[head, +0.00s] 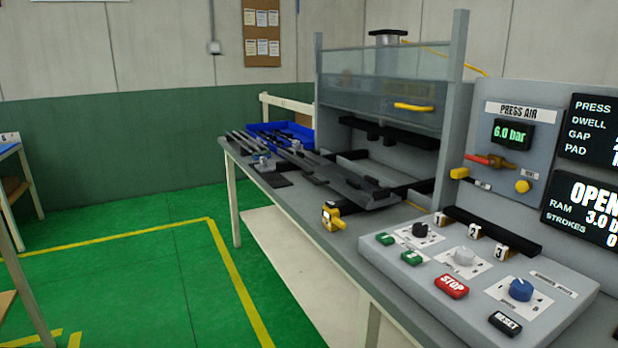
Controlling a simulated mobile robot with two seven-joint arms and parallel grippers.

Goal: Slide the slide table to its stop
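The slide table looks to be the long grey plate (375,203) on the workbench, in front of the press opening. Dark strips and small fittings lie along it. Its far end reaches toward the blue bin, and a dark rail (421,186) shows at its right, running toward the press. A yellow-and-black block with a yellow knob (333,218) sits at the bench's front edge, near the plate's near end. I cannot tell whether the plate is at a stop. Neither of my grippers is in view.
The press (455,85) has a clear guard with a yellow handle (413,106). A control console (480,270) with buttons and knobs fills the near right. A display panel (590,200) reads OPEN. A blue bin (299,106) stands at the back. The green floor (130,270) at left is clear.

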